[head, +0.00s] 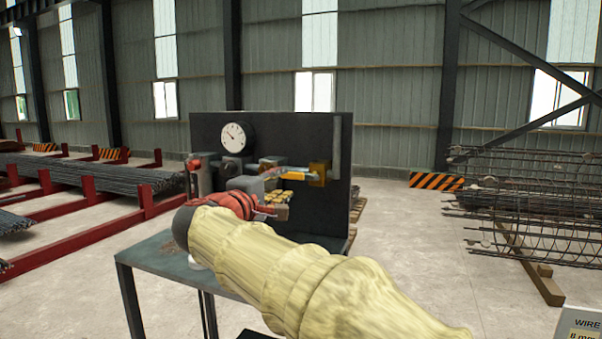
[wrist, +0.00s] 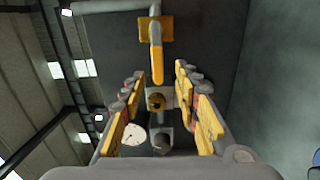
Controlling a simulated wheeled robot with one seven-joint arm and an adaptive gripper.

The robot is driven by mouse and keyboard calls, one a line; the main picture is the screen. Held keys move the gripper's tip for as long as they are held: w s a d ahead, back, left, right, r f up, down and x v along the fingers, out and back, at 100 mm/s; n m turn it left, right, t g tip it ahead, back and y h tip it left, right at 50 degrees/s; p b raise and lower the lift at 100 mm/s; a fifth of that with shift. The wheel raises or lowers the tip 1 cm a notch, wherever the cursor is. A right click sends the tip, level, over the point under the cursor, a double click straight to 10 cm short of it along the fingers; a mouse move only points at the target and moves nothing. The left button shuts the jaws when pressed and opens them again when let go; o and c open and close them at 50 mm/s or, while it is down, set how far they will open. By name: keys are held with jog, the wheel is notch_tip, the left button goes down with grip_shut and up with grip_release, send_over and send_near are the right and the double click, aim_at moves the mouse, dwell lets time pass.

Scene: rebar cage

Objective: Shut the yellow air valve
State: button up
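The yellow air valve (head: 320,173) is on the dark panel, with its yellow handle (head: 296,176) pointing left in the head view. In the wrist view the valve's yellow body (wrist: 148,28) is at the top, and the handle (wrist: 156,62) points down from it. My gripper (head: 284,182) is in front of the panel, left of the valve body. In the wrist view my gripper (wrist: 159,76) is open, with yellow-padded fingers on both sides of the handle's free end. Gaps show on both sides; contact is not visible. My arm hides part of the bench.
A white-faced gauge (head: 235,138) is on the panel's upper left. A grey pipe (head: 337,135) runs up from the valve. A steel bench (head: 150,258) stands in front. Rebar racks (head: 80,178) are at left, and a rebar cage (head: 530,200) is at right.

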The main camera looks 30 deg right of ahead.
aim_at(292, 176)
jog(key=shift+r+p+x, duration=0.2)
jog(key=shift+p+x, duration=0.75)
jog(key=shift+x, duration=3.15)
jog(key=shift+c, duration=1.2)
grip_shut()
